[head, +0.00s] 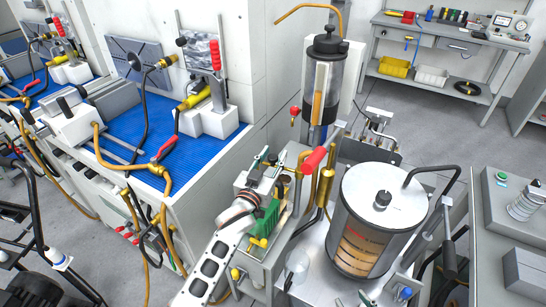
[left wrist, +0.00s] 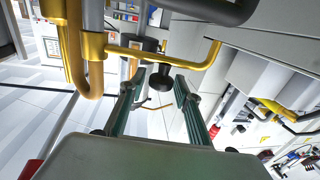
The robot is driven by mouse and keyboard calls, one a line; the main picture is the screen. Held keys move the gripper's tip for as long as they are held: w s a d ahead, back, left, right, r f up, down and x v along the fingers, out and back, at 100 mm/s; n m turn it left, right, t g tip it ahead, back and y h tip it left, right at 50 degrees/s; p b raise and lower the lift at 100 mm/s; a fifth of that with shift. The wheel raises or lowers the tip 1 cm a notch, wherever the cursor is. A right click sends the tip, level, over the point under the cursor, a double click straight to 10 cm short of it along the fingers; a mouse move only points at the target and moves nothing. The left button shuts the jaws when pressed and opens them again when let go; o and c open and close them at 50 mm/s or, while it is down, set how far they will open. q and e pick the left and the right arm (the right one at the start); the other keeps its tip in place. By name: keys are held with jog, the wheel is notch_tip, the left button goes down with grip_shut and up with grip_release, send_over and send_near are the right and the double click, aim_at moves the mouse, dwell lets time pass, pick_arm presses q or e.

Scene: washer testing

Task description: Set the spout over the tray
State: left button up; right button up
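My left gripper (head: 264,163) is at the middle of the head view, beside brass pipework at the front of the machine. In the left wrist view its two green-black fingers (left wrist: 160,90) are apart, with nothing between them. A brass pipe with a bent end (left wrist: 175,56) crosses in front of the fingers; I cannot tell whether it touches them. In the head view a thin copper tube (head: 305,9) curves out above a clear upright cylinder. I cannot tell which pipe is the spout. No tray can be clearly identified. My right gripper is not in view.
A large clear drum (head: 375,225) with a black bent pipe stands to the right. A red-handled valve (head: 314,158) and a brass cylinder (head: 325,186) stand close by my gripper. A bench with a blue ribbed top (head: 125,118) is at left. Floor shows behind the machine.

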dwell(0.3)
pick_arm(q)
jog(key=v, duration=1.2)
